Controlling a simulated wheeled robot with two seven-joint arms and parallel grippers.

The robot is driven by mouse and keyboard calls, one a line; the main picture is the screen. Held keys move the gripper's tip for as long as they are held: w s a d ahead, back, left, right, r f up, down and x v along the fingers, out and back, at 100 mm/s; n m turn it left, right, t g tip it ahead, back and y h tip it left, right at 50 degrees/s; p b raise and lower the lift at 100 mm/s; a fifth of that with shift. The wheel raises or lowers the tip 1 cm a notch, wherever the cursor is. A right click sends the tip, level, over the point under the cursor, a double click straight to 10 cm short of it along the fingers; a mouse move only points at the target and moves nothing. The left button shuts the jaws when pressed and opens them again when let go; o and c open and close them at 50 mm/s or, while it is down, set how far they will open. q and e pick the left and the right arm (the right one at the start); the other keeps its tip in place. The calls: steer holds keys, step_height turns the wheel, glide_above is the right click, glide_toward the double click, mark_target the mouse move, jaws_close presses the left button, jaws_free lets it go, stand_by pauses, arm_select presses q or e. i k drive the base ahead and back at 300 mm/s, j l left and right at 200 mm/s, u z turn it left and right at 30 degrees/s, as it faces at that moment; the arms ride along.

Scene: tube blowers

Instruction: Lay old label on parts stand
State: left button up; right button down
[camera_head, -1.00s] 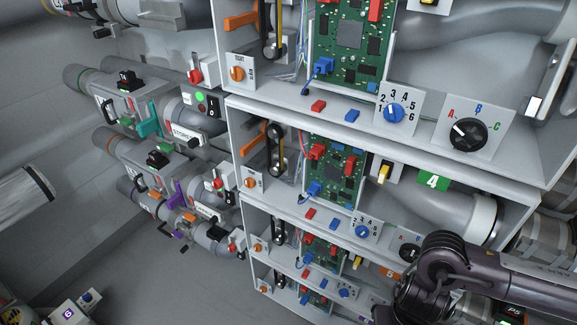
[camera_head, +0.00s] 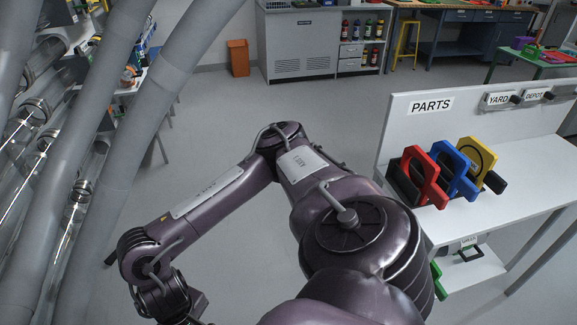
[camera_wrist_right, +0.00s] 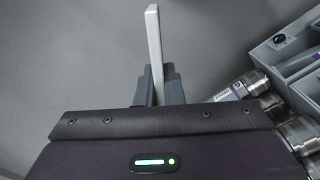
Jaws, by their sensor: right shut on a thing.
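The parts stand (camera_head: 500,205) is a white table with an upright back panel at the right of the head view. A sign on the panel reads "PARTS". My right gripper (camera_wrist_right: 158,85) is shut on a thin pale plate (camera_wrist_right: 153,40), seen nearly edge-on in the right wrist view. It looks like the label, but its face and any writing are hidden. In the head view my arm bends down to the lower left, well away from the stand, and its gripper end is cut off by the bottom edge. My left gripper is not in view.
Red (camera_head: 422,178), blue (camera_head: 455,172) and yellow (camera_head: 480,162) framed parts stand on the stand's left half. Plates reading "YARD" and "DEPOT" are on its panel. Clear tubes (camera_head: 75,200) and grey pipes rise at left. Open floor (camera_head: 330,110) lies between.

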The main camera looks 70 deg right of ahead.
mark_target(530, 179)
steer(key=k+l+z, duration=0.2)
steer(key=z, duration=0.15)
steer(key=k+l+z, duration=0.45)
steer(key=l+z, duration=0.25)
steer(key=k+l+z, duration=0.15)
steer(key=l+z, duration=0.55)
steer(key=k+l, duration=0.05)
